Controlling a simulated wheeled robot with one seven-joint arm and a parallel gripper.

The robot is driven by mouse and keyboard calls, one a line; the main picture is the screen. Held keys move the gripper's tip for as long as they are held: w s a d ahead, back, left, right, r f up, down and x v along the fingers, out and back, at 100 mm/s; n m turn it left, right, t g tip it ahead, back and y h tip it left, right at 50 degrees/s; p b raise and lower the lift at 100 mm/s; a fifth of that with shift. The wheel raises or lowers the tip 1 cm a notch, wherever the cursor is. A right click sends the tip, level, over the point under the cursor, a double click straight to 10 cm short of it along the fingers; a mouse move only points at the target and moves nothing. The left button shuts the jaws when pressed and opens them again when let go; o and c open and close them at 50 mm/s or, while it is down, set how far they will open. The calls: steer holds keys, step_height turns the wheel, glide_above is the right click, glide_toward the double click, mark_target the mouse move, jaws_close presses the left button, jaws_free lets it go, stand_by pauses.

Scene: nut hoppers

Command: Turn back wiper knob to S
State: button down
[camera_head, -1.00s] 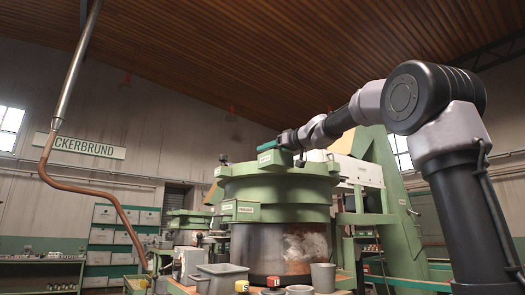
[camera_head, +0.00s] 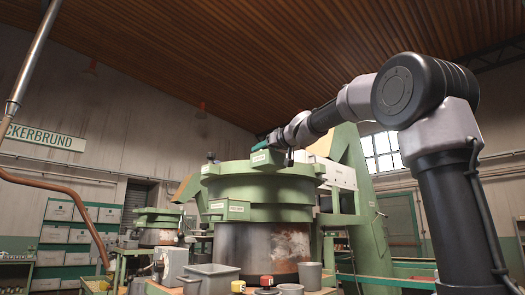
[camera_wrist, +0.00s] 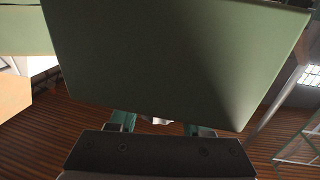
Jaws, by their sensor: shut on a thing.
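The large green hopper (camera_head: 259,190) stands mid-picture in the head view, with a rusty, stained steel drum below. A green box (camera_head: 267,158) with a small label sits on its upper rim. My gripper (camera_head: 272,141) is just above and behind this box. In the wrist view the box (camera_wrist: 170,55) fills the upper middle, and my gripper (camera_wrist: 160,124) has its two teal fingers partly hidden behind its lower edge. A small pale piece, apparently the back wiper knob (camera_wrist: 158,121), shows between the fingers. Most of it is hidden, and no S mark can be read.
A second, smaller green hopper (camera_head: 157,228) stands farther back on the left. A grey bin (camera_head: 212,277) and a grey cup (camera_head: 310,275) stand in front of the drum. A copper-coloured pipe (camera_head: 60,190) runs down the left side. A green frame (camera_head: 357,185) rises behind the hopper on the right.

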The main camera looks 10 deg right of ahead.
steer(key=shift+c, duration=1.8)
jaws_free()
steer(key=v, duration=1)
steer(key=shift+s+d, duration=0.25)
steer(key=shift+s, duration=0.05)
steer(key=shift+s, duration=0.1)
